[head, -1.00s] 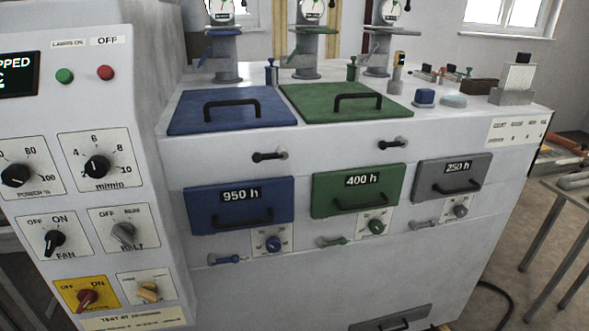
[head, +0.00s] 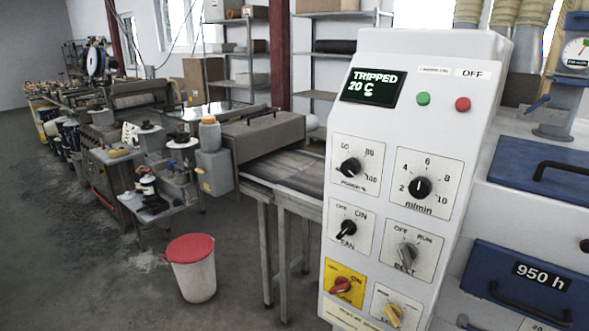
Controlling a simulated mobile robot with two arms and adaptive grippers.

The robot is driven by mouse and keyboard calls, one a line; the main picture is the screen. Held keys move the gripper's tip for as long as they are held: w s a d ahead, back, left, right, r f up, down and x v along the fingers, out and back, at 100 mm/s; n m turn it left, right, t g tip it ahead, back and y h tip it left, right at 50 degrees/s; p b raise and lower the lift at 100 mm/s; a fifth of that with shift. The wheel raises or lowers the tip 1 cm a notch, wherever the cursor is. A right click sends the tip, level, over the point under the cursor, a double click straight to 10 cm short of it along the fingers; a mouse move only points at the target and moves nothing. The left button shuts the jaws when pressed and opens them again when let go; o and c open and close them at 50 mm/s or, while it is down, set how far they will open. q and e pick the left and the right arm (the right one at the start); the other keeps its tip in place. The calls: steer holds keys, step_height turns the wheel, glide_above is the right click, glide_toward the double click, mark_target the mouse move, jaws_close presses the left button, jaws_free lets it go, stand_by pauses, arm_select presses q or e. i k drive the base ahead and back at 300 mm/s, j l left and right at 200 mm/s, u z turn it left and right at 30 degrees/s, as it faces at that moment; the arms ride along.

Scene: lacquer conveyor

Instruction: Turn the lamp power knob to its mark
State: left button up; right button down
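The lamp power knob (head: 350,168) is a black knob on a white plate labelled power %, at the upper left of the control panel (head: 446,119) in the head view. Its scale shows marks including 100. I cannot tell its exact pointer setting or which mark is meant. The display (head: 371,87) above it reads TRIPPED 20 C. Neither of my grippers is in view.
Close by are the m/min knob (head: 420,187), FAN knob (head: 348,227), BELT knob (head: 406,254) and red knob on yellow (head: 341,285). A red-lidded bin (head: 192,268) stands on the floor left of the panel. Blue lid and drawer (head: 527,277) are at right.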

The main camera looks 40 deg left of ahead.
mark_target(351, 167)
steer(key=u, duration=0.85)
steer(key=j, duration=0.25)
steer(key=i+z, duration=0.05)
